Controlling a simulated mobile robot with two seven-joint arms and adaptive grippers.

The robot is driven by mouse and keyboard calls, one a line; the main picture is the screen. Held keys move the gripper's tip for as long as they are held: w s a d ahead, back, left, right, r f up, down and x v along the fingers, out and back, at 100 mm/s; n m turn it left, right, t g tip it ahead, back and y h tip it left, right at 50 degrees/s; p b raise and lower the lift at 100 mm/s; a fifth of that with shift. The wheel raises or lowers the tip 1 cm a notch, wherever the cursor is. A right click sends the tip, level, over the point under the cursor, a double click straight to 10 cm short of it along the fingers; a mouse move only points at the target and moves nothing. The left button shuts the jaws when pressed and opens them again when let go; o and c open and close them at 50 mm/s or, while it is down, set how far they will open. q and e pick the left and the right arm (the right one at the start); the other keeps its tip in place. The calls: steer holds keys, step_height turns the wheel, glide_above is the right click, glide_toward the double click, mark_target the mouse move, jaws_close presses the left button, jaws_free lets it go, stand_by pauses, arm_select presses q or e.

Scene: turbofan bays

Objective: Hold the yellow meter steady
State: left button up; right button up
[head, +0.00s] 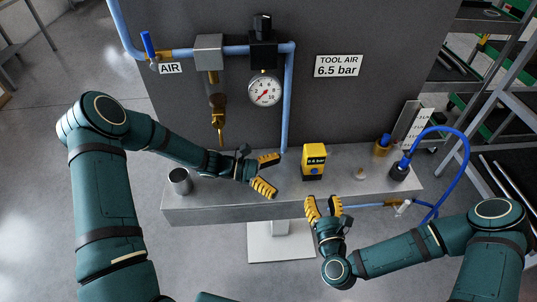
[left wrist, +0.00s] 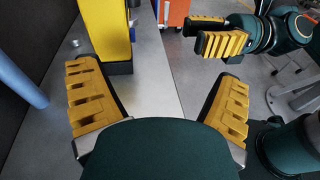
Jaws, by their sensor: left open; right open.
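The yellow meter (head: 314,162) stands upright on the grey bench, with a small display reading about 6.4 bar. My left gripper (head: 268,175) is open just left of the meter, its fingers pointing toward it and apart from it. In the left wrist view the meter (left wrist: 108,30) stands ahead, beyond the open yellow-padded fingers (left wrist: 160,105), nearer the left finger. My right gripper (head: 323,207) is open and empty at the bench's front edge, below the meter in the head view. It also shows in the left wrist view (left wrist: 210,35).
The bench (head: 235,208) carries a metal cup (head: 180,181) at left and a dark fitting with a blue hose (head: 400,169) at right. A round gauge (head: 265,91), blue pipes and a sign (head: 338,66) are on the panel behind. A small pale object (head: 360,174) lies right of the meter.

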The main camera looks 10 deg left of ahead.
mark_target(315, 152)
arm_select(q)
steer(key=w+a+r+n+t+h, duration=0.1)
steer(key=w+a+r+n+t, duration=0.2)
steer(key=w, duration=0.2)
steer(key=x, duration=1.3)
steer(key=shift+d+r, duration=0.2)
steer(key=shift+r, duration=0.15)
steer(key=c, duration=1.4)
arm_select(e)
jaws_close()
